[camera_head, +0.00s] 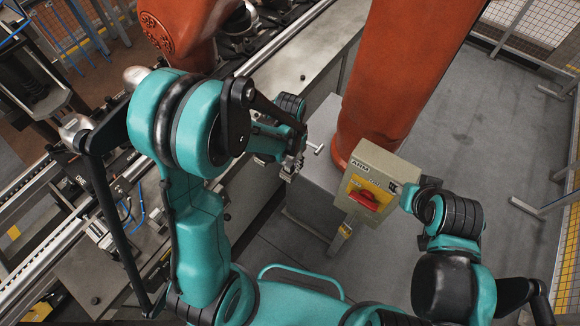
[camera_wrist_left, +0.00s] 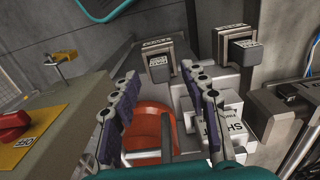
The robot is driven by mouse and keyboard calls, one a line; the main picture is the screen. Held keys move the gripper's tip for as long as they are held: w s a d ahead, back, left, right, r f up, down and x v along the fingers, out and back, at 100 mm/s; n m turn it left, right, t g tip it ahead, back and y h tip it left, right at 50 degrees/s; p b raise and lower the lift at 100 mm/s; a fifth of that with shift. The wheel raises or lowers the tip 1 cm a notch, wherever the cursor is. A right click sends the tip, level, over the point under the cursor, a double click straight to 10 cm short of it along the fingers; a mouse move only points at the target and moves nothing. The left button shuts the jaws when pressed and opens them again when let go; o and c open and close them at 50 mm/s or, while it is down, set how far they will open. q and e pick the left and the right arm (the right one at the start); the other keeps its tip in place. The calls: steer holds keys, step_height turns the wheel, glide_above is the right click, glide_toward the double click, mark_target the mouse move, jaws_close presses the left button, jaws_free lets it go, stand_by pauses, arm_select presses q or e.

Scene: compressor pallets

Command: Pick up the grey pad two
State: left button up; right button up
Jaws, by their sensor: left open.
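In the left wrist view, two grey blocks with dark labelled faces, a left one (camera_wrist_left: 157,62) and a right one (camera_wrist_left: 240,48), stand beyond my fingers. I cannot tell which of these, if either, is grey pad two. My left gripper (camera_wrist_left: 165,105) is open, its two dark-padded fingers apart with nothing held between them. In the head view my left gripper (camera_head: 291,166) hangs beside the metal bench, left of the control box. The end of my right arm (camera_head: 412,196) is by the right side of that box; its fingers are not clear.
A beige control box (camera_head: 374,168) with a red switch stands right of my left gripper. A large orange column (camera_head: 400,75) rises behind it. A rail line (camera_head: 60,215) runs along the left. An orange-red part (camera_wrist_left: 150,128) shows beyond my fingers.

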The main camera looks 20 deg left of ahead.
arm_select(q)
step_height(320, 180, down, 2)
steer(key=shift+f, duration=0.25)
jaws_close()
steer(key=shift+r, duration=0.15)
